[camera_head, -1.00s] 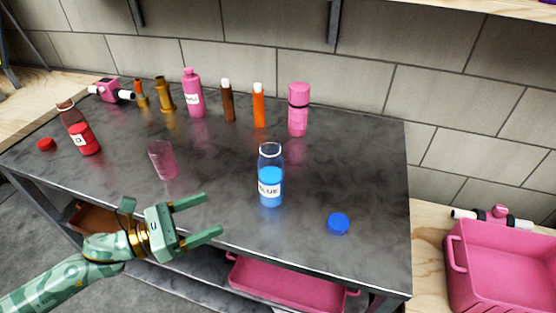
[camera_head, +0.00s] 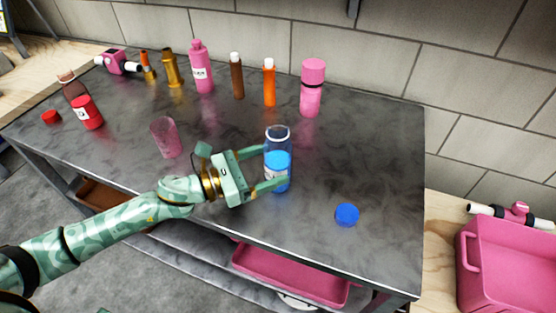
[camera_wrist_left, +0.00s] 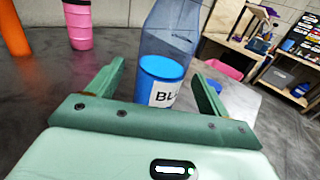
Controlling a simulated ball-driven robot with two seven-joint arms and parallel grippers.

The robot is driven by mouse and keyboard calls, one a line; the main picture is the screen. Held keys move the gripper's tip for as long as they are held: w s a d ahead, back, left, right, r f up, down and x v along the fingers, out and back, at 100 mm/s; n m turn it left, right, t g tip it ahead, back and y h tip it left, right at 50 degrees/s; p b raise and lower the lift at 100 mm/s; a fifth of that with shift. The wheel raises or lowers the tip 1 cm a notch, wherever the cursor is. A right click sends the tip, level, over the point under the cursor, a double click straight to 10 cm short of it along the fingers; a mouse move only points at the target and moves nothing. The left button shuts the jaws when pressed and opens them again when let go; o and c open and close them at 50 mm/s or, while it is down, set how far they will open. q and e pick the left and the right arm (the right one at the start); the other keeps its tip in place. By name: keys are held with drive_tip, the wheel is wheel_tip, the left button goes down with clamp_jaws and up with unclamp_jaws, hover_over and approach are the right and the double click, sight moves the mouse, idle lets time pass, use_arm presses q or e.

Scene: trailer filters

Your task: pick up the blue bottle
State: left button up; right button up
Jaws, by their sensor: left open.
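The blue bottle (camera_head: 278,162) is clear with blue liquid and a white label, and stands upright, uncapped, near the front of the dark table. Its blue cap (camera_head: 347,214) lies on the table to its right. My left gripper (camera_head: 275,167) is open at the bottle, its fingers reaching on either side of it; the near finger covers part of the bottle. In the left wrist view the bottle (camera_wrist_left: 164,75) stands between the two green fingers (camera_wrist_left: 160,85), and I cannot tell whether they touch it. My right gripper is not in view.
A pink cup (camera_head: 166,138) stands left of my gripper. A red bottle (camera_head: 88,111) and red cap (camera_head: 51,117) are at far left. A pink bottle (camera_head: 312,90) and several other containers line the back. A pink bin (camera_head: 505,262) sits right of the table. The table's right side is mostly clear.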

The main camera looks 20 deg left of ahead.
sight(286, 154)
use_arm(q)
drive_tip(key=x, duration=0.5)
drive_tip(key=shift+s+f+b, duration=0.1)
drive_tip(key=shift+f+b, duration=0.1)
drive_tip(key=shift+b, duration=0.1)
drive_tip(key=c, duration=1.3)
drive_tip(key=shift+o, duration=0.2)
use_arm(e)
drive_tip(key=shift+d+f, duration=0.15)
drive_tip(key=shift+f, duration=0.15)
use_arm(q)
drive_tip(key=shift+r, duration=0.15)
